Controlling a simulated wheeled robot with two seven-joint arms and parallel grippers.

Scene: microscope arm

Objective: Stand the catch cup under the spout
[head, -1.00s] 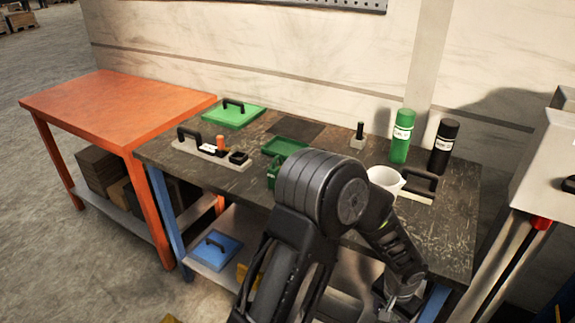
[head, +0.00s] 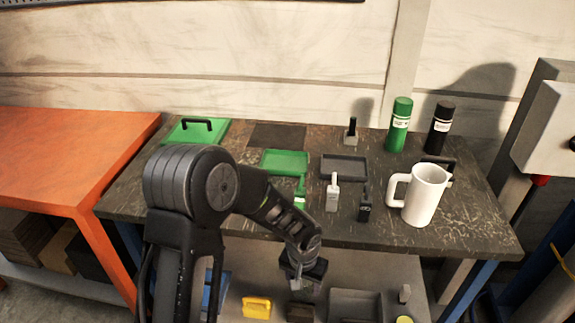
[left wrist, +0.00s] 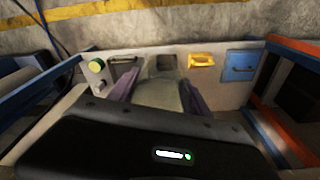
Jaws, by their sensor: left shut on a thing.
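My left gripper (head: 300,280) hangs in front of the table's front edge, over the lower shelf. In the left wrist view its fingers are shut on a pale grey-green thing (left wrist: 158,93). Its full shape is hidden by the gripper body, so I cannot tell whether it is the catch cup. A white jug (head: 426,196) stands upright on the right part of the tabletop, its handle to the left. I cannot make out a separate spout with certainty. My right gripper is not in view.
The dark table (head: 280,236) holds a green tray (head: 284,162), a grey tray (head: 344,168), small upright bottles and a green canister (head: 398,125) beside a black one (head: 439,130). The lower shelf holds a yellow box (head: 256,307). An orange table (head: 50,150) stands left.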

